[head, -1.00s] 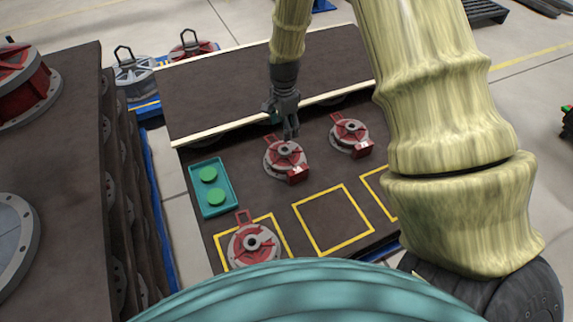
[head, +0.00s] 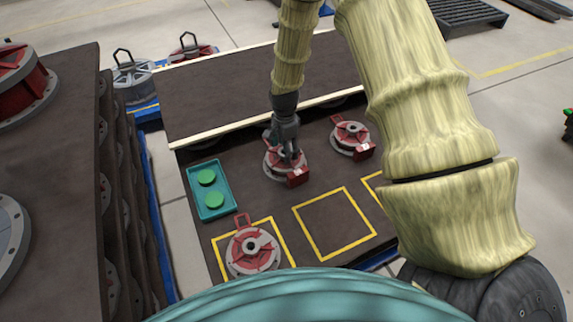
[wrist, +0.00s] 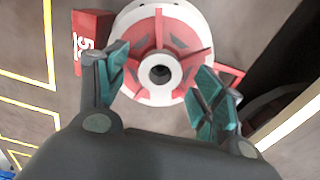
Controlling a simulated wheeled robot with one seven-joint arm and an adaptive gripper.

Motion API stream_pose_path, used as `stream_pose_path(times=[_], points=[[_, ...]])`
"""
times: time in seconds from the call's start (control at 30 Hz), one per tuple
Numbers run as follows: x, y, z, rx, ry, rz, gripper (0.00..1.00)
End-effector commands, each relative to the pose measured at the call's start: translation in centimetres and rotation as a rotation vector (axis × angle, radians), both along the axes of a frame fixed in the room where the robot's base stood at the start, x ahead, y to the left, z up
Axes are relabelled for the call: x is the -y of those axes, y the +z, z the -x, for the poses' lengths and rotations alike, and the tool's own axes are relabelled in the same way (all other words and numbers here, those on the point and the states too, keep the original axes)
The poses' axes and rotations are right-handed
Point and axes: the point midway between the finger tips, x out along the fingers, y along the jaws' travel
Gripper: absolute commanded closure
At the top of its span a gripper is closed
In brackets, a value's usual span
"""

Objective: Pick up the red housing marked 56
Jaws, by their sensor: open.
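A red and grey round housing (head: 272,164) sits on the dark table under my gripper (head: 287,158). Its red block (head: 298,177) faces front right; its mark is too small to read in the head view. In the wrist view the housing (wrist: 160,33) shows a pale hub with a dark bore. Its red block (wrist: 88,32) shows a 5, with the rest of the mark partly hidden by a finger. My gripper (wrist: 163,70) is open, pointing down, its two teal-padded fingers on either side of the hub.
A similar housing (head: 351,134) stands to the right, and another (head: 250,252) sits in a yellow-outlined square at front left. The middle yellow square (head: 332,220) is empty. A teal tray (head: 228,183) with two green discs lies left. A raised dark shelf (head: 215,90) runs behind.

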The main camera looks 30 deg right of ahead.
Motion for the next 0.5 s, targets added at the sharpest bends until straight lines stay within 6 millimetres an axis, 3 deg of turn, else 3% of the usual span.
stream_pose_path(times=[0.3, 0.5], points=[[0.01, -0.73, -0.03, 0.001, -0.001, 0.0, 0.32], [0.01, -0.73, -0.02, 0.001, -0.001, 0.0, 0.69]])
